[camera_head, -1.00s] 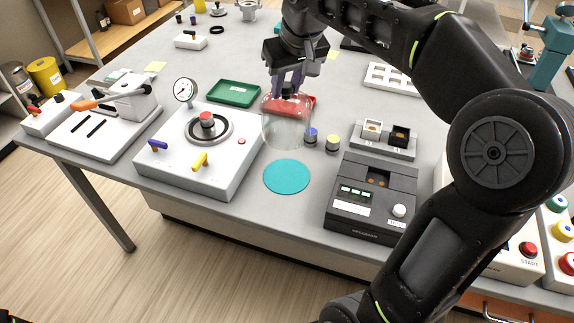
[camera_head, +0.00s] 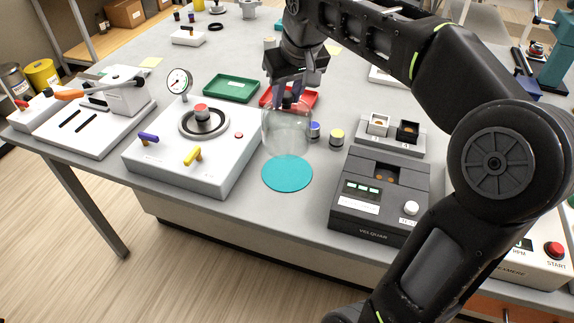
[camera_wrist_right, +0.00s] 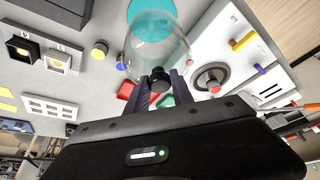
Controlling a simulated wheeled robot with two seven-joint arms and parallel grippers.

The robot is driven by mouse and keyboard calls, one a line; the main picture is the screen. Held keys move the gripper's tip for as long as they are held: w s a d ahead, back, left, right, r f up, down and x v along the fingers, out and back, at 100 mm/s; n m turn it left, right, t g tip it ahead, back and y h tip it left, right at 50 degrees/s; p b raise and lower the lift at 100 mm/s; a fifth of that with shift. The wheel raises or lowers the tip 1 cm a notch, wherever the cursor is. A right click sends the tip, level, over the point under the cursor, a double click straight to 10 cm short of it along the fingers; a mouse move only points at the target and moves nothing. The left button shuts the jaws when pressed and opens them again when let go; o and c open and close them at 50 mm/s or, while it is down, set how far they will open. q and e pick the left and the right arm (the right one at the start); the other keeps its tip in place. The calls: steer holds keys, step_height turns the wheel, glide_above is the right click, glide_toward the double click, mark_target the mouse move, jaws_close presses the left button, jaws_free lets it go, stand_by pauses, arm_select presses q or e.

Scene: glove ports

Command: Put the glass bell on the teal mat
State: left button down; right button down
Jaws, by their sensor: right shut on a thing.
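The clear glass bell (camera_head: 286,132) has a dark knob on top, and my right gripper (camera_head: 288,98) is shut on that knob. The bell hangs upright just behind the teal mat (camera_head: 287,174), a flat round disc near the table's front edge. In the right wrist view the bell (camera_wrist_right: 157,48) is held by its knob between the fingers of the gripper (camera_wrist_right: 158,82), and the teal mat (camera_wrist_right: 150,8) shows beyond it and partly through the glass. I cannot tell the exact height of the bell above the table. My left gripper is not in view.
A white panel (camera_head: 150,160) with a gauge and levers stands left of the mat, a dark grey device (camera_head: 375,215) right of it. Two small capped jars (camera_head: 337,138) stand close right of the bell. A red tray (camera_head: 305,97) and green tray (camera_head: 231,88) lie behind.

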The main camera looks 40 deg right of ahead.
step_height(320, 180, down, 6)
steer(key=shift+f, duration=0.1)
stand_by(0.4)
steer(key=shift+f+p, duration=0.3)
steer(key=shift+f, duration=1.45)
steer(key=shift+f, duration=0.2)
steer(key=c, duration=1.1)
jaws_free()
steer(key=shift+r, duration=0.1)
